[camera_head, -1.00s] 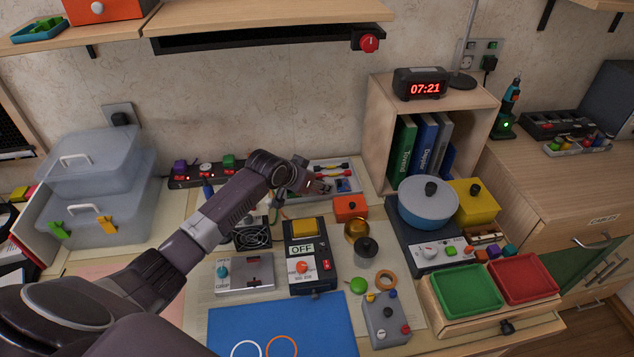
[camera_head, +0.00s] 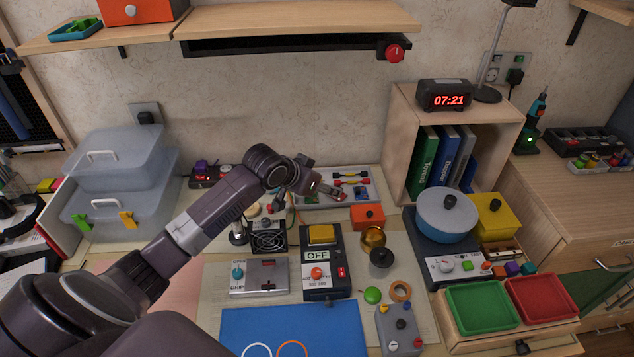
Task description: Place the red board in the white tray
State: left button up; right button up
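The white tray (camera_head: 312,204) lies at the back of the table against the wall, with small coloured parts and wires in it. My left arm comes in from the left, and its gripper (camera_head: 338,193) is over the tray's front middle. A small red piece (camera_head: 343,197) shows at the fingertips and may be the red board. It is too small to tell whether the fingers are closed on it or it lies in the tray below. My arm hides part of the tray's left side. My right gripper is not in view.
A wooden cubby (camera_head: 400,150) with binders stands to the right. A shelf (camera_head: 300,18) hangs above.

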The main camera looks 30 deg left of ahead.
pick_arm(q)
jog(key=shift+v, duration=2.2)
